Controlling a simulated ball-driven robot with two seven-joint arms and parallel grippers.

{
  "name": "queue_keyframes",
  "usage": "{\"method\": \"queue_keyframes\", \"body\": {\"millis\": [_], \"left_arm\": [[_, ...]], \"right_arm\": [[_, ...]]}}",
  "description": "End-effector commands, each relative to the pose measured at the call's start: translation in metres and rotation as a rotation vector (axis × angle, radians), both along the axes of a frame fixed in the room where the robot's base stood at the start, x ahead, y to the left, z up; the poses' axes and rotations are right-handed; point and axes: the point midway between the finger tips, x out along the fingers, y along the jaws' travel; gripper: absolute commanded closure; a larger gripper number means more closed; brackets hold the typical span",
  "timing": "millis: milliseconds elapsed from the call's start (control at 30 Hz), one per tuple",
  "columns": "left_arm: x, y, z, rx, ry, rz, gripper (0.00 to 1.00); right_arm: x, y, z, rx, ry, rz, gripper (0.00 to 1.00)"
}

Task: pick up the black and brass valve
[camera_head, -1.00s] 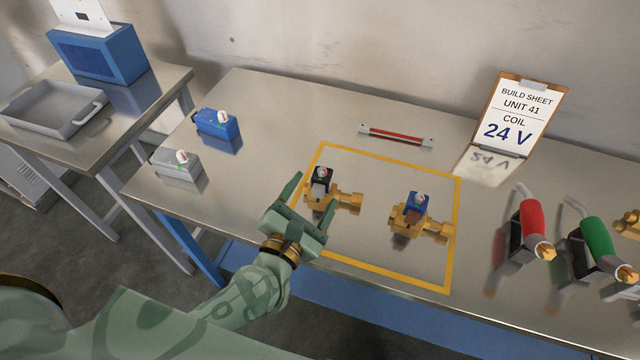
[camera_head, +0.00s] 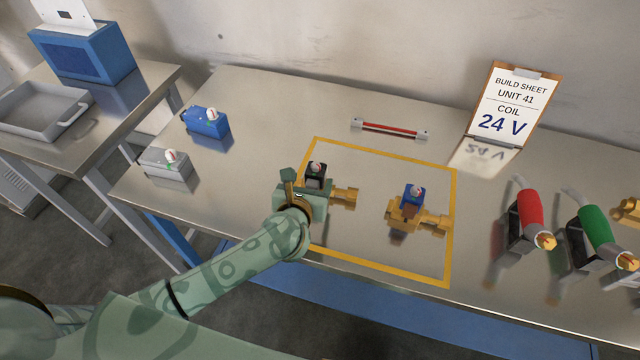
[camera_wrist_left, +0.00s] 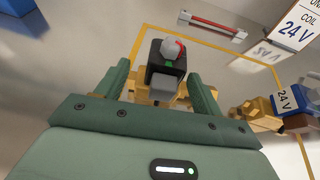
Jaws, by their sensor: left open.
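The black and brass valve (camera_head: 316,172) stands inside the yellow outline on the table. Part of the brass body is hidden behind the gripper. A blue and brass valve (camera_head: 413,205) stands to the right in the same outline. My right gripper is not seen.
A red and a green tool (camera_head: 531,215) stand at the right. A blue block (camera_head: 205,122) and a grey block (camera_head: 166,161) are at the left. A red bar (camera_head: 390,130) and a build sheet reading 24 V (camera_head: 510,105) are behind. The table's front edge is bare.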

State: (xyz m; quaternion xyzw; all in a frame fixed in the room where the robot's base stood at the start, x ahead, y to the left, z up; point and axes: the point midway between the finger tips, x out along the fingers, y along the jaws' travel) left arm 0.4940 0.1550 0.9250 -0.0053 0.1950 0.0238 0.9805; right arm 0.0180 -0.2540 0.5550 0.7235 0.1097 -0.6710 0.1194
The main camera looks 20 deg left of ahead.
Motion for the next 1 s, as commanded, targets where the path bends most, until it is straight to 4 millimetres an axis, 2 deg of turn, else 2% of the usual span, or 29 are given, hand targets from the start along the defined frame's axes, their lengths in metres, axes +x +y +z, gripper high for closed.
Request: {"method": "queue_keyframes", "body": {"millis": [100,233,500,733,1000], "left_arm": [[0.02,-0.005,-0.011,0.002,-0.002,-0.002,0.33],[0.035,-0.004,-0.017,0.002,0.0,-0.001,0.33],[0.038,-0.004,-0.017,0.001,0.0,-0.001,0.33],[0.038,-0.004,-0.017,0.001,0.0,-0.001,0.97],[0.039,-0.004,-0.015,0.001,-0.003,-0.001,0.99]], "right_arm": [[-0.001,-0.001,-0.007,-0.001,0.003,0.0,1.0],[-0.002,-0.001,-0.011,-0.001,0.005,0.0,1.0],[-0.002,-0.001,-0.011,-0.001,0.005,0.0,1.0],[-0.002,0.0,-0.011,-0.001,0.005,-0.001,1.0],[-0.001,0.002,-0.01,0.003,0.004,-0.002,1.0]]}}
